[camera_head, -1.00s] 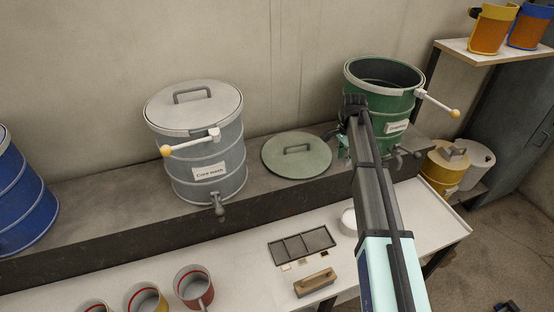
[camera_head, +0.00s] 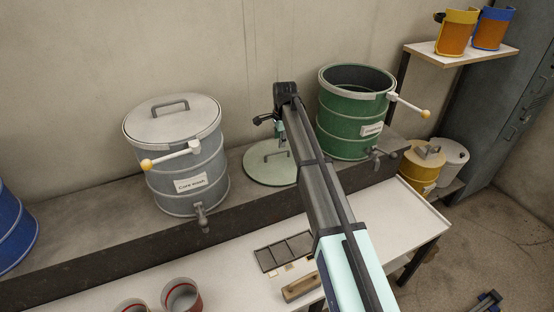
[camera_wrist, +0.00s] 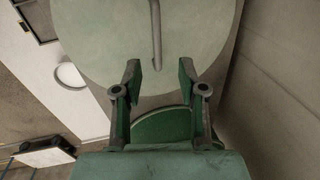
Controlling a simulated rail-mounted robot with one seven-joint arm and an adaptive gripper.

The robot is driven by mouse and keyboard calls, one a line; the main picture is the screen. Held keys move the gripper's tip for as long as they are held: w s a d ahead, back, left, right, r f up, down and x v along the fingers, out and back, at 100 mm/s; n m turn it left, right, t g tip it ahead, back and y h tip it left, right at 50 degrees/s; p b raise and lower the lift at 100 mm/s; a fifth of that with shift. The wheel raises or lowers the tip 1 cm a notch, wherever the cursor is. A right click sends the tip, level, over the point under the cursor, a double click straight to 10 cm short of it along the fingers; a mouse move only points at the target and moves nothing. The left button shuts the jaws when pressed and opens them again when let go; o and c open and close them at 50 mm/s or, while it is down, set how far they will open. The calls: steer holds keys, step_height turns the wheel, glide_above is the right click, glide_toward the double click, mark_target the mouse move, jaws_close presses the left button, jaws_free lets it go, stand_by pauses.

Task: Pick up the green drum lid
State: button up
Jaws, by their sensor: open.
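The green drum lid (camera_head: 262,168) lies flat on the ledge between the grey drum and the green drum (camera_head: 345,125). It is a pale green disc with a bar handle (camera_head: 277,154). My arm hides its right part in the head view. My gripper (camera_head: 281,143) hangs above the lid's right side. In the wrist view the lid (camera_wrist: 100,40) fills the top, its handle (camera_wrist: 156,35) running lengthwise. My gripper's two fingers (camera_wrist: 160,80) are apart with nothing between them, just short of the handle's near end.
The grey drum (camera_head: 180,170) with a white, yellow-knobbed lever stands left of the lid. The green drum is open-topped, close on the right. The wall is behind. A white table (camera_head: 235,270) in front holds a dark tray (camera_head: 283,250), a wooden block (camera_head: 300,287) and mugs (camera_head: 182,297).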

mark_target(278, 152)
steer(key=f, duration=0.3)
steer(key=shift+w+a+f+p, duration=0.1)
steer(key=shift+w+a+p, duration=0.05)
steer(key=shift+w+p, duration=0.15)
steer(key=shift+a+f+p, duration=0.1)
steer(key=shift+f+p, duration=0.45)
steer(key=shift+f, duration=0.2)
steer(key=shift+w+a+f+p, duration=0.1)
steer(key=shift+f+p, duration=0.2)
steer(key=shift+f, duration=0.65)
steer(key=shift+w+a+f+p, duration=0.1)
steer(key=shift+f+p, duration=0.2)
steer(key=shift+f, duration=0.6)
jaws_close()
